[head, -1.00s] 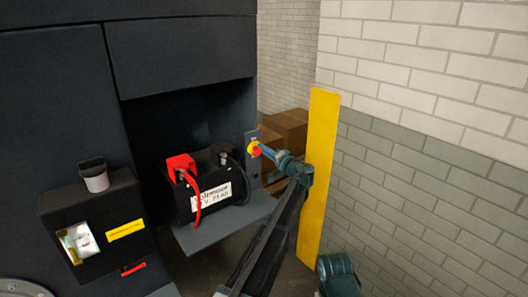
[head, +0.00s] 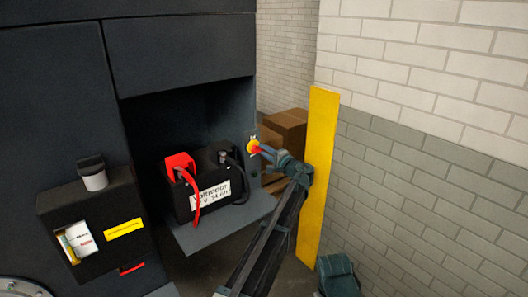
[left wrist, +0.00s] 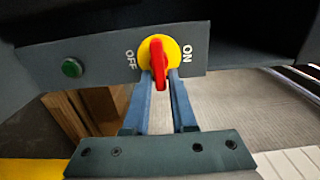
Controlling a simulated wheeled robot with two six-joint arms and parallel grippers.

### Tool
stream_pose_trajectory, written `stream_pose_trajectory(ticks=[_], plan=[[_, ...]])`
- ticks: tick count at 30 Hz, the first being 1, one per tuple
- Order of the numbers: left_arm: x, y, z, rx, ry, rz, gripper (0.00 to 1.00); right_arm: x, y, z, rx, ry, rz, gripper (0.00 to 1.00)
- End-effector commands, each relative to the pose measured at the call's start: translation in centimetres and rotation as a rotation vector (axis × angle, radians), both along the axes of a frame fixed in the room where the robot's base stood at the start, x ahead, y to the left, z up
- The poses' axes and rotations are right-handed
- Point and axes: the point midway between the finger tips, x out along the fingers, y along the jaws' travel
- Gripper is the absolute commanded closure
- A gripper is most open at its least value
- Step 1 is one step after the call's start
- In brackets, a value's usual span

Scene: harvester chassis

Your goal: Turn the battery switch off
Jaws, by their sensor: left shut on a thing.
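The battery switch is a red handle (left wrist: 159,62) on a yellow round base (left wrist: 146,50), fixed to a grey panel (left wrist: 104,54). In the left wrist view OFF is printed left of it and ON right of it. The handle points down in that picture, between the two words. My left gripper (left wrist: 162,82) is shut on the handle, one blue finger on each side. In the head view the switch (head: 253,146) shows small at the right edge of the battery bay, with my left gripper (head: 262,149) at it. My right gripper is not in view.
A black battery (head: 205,193) with red and black terminal leads sits on a shelf (head: 222,226) left of the switch. A green button (left wrist: 72,67) is on the same panel. Cardboard boxes (head: 287,130) and a yellow post (head: 319,180) stand to the right.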

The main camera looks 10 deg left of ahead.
Motion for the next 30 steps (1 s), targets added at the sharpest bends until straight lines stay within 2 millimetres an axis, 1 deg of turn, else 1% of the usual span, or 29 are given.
stream_pose_trajectory(ticks=[9,10,12,15,25,28,30], plan=[[-0.3,0.0,-0.2,-0.007,0.001,0.003,1.0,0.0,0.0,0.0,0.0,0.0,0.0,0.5],[-0.3,0.0,-0.2,-0.007,0.0,0.004,0.81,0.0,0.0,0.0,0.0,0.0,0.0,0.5],[-0.3,0.0,-0.2,-0.006,0.001,0.004,0.68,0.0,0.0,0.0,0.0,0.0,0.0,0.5],[-0.2,0.0,-0.1,-0.005,0.0,0.003,0.53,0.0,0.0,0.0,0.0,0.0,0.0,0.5],[-0.3,-0.2,0.0,-0.001,0.0,0.001,0.53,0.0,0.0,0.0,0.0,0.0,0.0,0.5],[-1.0,-1.1,0.0,-0.001,0.0,-0.001,0.53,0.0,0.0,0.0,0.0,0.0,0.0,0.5],[-1.8,-2.1,0.0,-0.001,0.0,-0.001,0.53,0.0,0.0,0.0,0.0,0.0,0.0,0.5]])
